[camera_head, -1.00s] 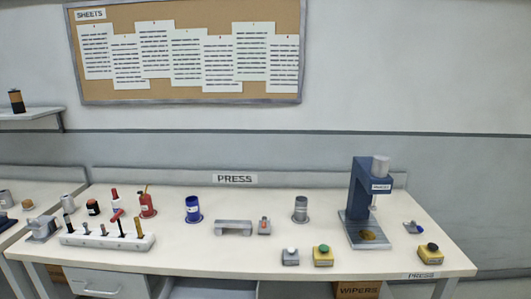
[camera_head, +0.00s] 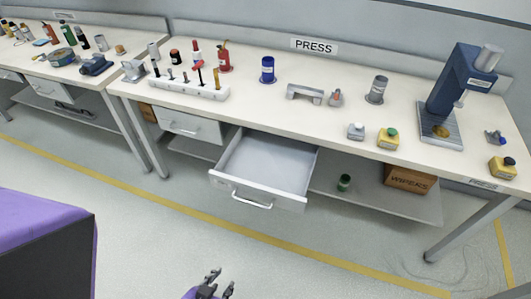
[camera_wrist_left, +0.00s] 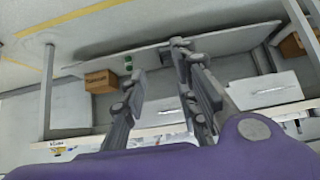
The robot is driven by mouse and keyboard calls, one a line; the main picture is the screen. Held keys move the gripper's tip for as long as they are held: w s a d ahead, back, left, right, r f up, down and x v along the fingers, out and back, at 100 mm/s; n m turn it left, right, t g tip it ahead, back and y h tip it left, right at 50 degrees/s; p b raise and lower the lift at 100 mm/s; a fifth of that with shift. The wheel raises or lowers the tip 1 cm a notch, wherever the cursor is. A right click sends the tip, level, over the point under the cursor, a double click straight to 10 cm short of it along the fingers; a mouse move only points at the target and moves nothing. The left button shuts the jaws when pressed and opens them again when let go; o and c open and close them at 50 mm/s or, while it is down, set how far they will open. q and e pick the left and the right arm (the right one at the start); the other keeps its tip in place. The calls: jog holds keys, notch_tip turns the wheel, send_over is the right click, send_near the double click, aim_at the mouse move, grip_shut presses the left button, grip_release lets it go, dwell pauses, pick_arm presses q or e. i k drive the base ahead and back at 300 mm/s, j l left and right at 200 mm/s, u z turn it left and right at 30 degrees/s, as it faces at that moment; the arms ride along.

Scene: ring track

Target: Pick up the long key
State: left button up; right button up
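I cannot make out a long key for certain in either view. A white tool rack (camera_head: 190,89) at the back left of the press bench holds several upright tools, one with a red handle; they are too small to identify. The drawer (camera_head: 262,165) below the bench stands open and its visible floor looks empty. My left gripper (camera_head: 216,286) is at the bottom edge of the head view, well in front of the drawer. In the left wrist view its fingers (camera_wrist_left: 160,95) are spread with nothing between them. My right gripper is not in view.
The bench carries a blue can (camera_head: 267,69), a grey bridge-shaped block (camera_head: 304,93), a blue press (camera_head: 456,95) and yellow button boxes (camera_head: 388,139). A WIPERS box (camera_head: 410,179) and a green jar (camera_head: 344,183) sit on the lower shelf. The floor in front is clear.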

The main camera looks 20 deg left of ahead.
aim_at(197, 66)
jog(key=i+j+z, duration=0.15)
jog(key=j, duration=0.55)
jog(key=i+j+z, duration=0.15)
jog(key=j, duration=0.6)
jog(key=j+z, duration=0.1)
jog(key=j, duration=0.6)
